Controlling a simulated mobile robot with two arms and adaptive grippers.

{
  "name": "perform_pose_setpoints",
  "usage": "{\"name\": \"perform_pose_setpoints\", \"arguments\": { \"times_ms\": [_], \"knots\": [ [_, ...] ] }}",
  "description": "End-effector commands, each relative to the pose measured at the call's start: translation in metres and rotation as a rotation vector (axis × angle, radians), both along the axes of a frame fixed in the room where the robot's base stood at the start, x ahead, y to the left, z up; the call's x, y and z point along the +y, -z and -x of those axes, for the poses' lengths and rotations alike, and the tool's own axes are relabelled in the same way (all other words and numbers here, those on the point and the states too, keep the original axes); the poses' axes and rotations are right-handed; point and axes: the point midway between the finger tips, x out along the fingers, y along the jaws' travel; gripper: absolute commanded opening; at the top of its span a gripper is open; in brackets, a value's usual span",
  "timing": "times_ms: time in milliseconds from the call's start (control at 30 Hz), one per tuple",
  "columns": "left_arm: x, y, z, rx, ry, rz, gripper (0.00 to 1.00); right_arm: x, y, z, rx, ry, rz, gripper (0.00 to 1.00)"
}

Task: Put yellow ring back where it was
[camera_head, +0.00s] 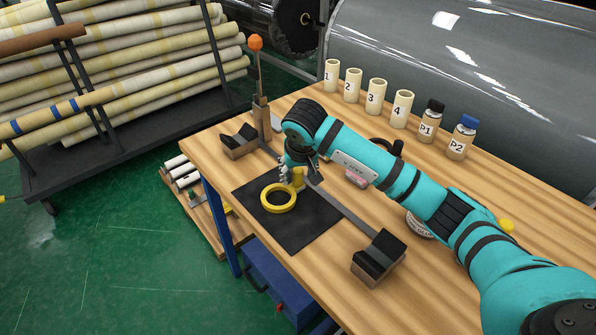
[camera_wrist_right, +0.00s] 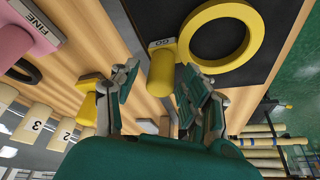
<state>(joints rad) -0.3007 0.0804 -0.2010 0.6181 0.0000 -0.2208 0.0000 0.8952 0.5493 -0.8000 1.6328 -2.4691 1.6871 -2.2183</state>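The yellow ring (camera_head: 279,208) lies flat on a black mat (camera_head: 304,232) near the table's left edge. A short yellow cylinder (camera_head: 298,176) is beside the ring; I cannot tell if they are joined. The right wrist view shows the ring (camera_wrist_right: 256,42) and the cylinder (camera_wrist_right: 162,72) with a "GO" label by it. My right gripper (camera_wrist_right: 155,92) is open, fingers apart. The cylinder appears between them, nearer one finger, with a gap to the other. In the head view my right gripper (camera_head: 297,180) partly hides the cylinder. My left gripper is not in view.
A bar with black V-blocks (camera_head: 379,258) runs beside the mat. Numbered tubes (camera_head: 376,96) and bottles P1 (camera_head: 429,123) and P2 (camera_head: 463,138) stand at the back. A pink block (camera_wrist_right: 22,32) labelled "FINE" and another yellow piece (camera_wrist_right: 88,110) are nearby. An orange-topped post (camera_head: 256,70) rises behind.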

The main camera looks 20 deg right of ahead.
Motion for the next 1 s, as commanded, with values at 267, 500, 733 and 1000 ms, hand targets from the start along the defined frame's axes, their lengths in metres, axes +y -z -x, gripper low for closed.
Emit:
{"name": "perform_pose_setpoints", "arguments": {
  "times_ms": [267, 500, 733, 1000],
  "knots": [
    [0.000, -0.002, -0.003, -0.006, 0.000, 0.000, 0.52, 0.000, -0.002, 0.000, 0.000, 0.000, -0.001, 0.50],
    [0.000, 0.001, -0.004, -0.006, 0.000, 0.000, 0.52, 0.002, -0.028, 0.008, -0.006, 0.000, 0.001, 0.50],
    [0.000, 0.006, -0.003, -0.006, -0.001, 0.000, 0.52, 0.006, -0.075, 0.027, -0.007, 0.000, 0.001, 0.50],
    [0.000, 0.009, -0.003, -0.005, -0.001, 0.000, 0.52, 0.009, -0.109, 0.042, -0.002, 0.001, 0.001, 0.50]
  ]
}}
